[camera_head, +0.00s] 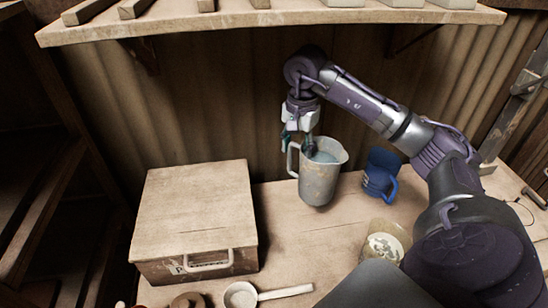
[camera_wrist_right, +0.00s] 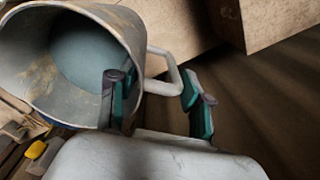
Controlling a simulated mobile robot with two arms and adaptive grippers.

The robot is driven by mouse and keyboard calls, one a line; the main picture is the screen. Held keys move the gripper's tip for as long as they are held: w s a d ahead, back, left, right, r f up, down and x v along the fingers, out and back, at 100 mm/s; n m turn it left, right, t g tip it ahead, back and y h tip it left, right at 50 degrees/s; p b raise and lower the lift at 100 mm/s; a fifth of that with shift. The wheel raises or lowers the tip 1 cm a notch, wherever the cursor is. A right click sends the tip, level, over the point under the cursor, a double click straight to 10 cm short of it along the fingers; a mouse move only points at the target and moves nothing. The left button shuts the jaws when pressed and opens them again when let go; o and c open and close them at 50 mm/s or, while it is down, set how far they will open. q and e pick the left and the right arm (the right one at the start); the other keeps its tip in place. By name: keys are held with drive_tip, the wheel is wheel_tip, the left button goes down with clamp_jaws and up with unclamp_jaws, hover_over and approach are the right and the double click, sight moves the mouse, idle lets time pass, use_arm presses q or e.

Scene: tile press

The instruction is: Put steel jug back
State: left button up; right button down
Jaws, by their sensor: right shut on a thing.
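The steel jug (camera_head: 322,181), grey and worn, is near the back of the bench, right of the wooden box. It looks roughly upright, and I cannot tell whether its base touches the bench. My right gripper (camera_head: 299,128) is at the jug's handle, on its left side, and is shut on it. In the right wrist view the jug (camera_wrist_right: 120,35) shows its open mouth and bluish-grey inside. There the handle runs between the two green-and-black fingers of my right gripper (camera_wrist_right: 160,98). My left gripper is not in view.
A blue jug (camera_head: 381,175) stands close to the right of the steel jug. A jar with pale contents (camera_head: 386,245) is nearer, and a pale ladle (camera_head: 285,292) lies in front. The large wooden box (camera_head: 197,200) stands left. A shelf (camera_head: 270,18) hangs above.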

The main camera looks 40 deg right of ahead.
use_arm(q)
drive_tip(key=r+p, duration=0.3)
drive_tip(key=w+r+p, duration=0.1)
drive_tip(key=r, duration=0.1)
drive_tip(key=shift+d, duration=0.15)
use_arm(e)
drive_tip(key=w+a+f, duration=0.2)
drive_tip(key=w+f, duration=0.6)
drive_tip(key=f, duration=0.1)
drive_tip(key=shift+w+a, duration=0.3)
drive_tip(key=shift+w, duration=0.05)
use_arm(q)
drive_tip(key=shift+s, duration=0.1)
use_arm(e)
drive_tip(key=shift+f, duration=0.1)
drive_tip(key=shift+f, duration=0.1)
drive_tip(key=c, duration=0.5)
unclamp_jaws()
drive_tip(key=shift+s, duration=0.1)
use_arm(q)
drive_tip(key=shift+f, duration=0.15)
